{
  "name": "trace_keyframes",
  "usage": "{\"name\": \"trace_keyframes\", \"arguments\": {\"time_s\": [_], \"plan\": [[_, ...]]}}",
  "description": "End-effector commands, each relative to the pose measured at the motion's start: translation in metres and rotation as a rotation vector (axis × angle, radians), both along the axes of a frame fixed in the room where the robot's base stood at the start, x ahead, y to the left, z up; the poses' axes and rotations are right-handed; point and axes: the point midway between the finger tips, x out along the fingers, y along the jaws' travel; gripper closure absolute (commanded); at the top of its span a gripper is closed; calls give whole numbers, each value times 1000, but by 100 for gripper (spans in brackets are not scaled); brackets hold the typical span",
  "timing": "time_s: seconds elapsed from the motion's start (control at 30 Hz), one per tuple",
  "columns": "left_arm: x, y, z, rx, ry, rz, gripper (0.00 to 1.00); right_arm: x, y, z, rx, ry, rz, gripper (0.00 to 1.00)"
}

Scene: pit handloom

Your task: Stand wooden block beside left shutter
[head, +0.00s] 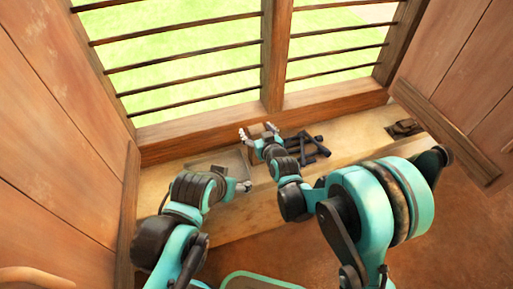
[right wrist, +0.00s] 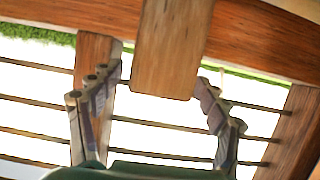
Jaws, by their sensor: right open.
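The wooden block (head: 262,129) is a small brown piece near the window sill, below the middle post. In the right wrist view the block (right wrist: 170,50) is large and pale brown, with its lower end between the fingertips. My right gripper (head: 258,134) is open around that end; its fingers (right wrist: 160,90) stand apart on both sides, with a visible gap at the left one. I cannot tell whether the block rests on the sill. The left shutter (head: 60,120) is the large panel at the left. My left gripper (head: 244,186) is low over the ledge; its jaws are too small to read.
A shallow tray (head: 207,161) lies on the ledge near the left shutter. A dark jointed object (head: 310,148) is right of my right gripper. A small dark item (head: 404,127) lies near the right shutter (head: 450,60). Barred window behind.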

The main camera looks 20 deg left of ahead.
Motion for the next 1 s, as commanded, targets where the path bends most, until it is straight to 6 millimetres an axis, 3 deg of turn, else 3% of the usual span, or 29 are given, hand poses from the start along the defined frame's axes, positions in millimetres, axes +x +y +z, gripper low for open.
{"name": "trace_keyframes", "arguments": {"time_s": [0.17, 0.27, 0.47, 0.77, 1.0], "plan": [[0, 0, 1, 0, 0, 0, 28, 0, 0, 1, 0, 0, 0, 24], [0, 0, 1, 0, 0, 0, 28, 0, 0, 1, 0, 0, 0, 45], [0, 0, 1, 0, 0, 0, 28, 0, 0, 1, 0, 0, 0, 98], [0, 0, 2, 0, 0, 0, 28, 0, 0, 2, 0, 0, 0, 100], [0, 0, 15, 0, 0, 0, 28, 0, 0, 26, 1, -1, 0, 100]]}}
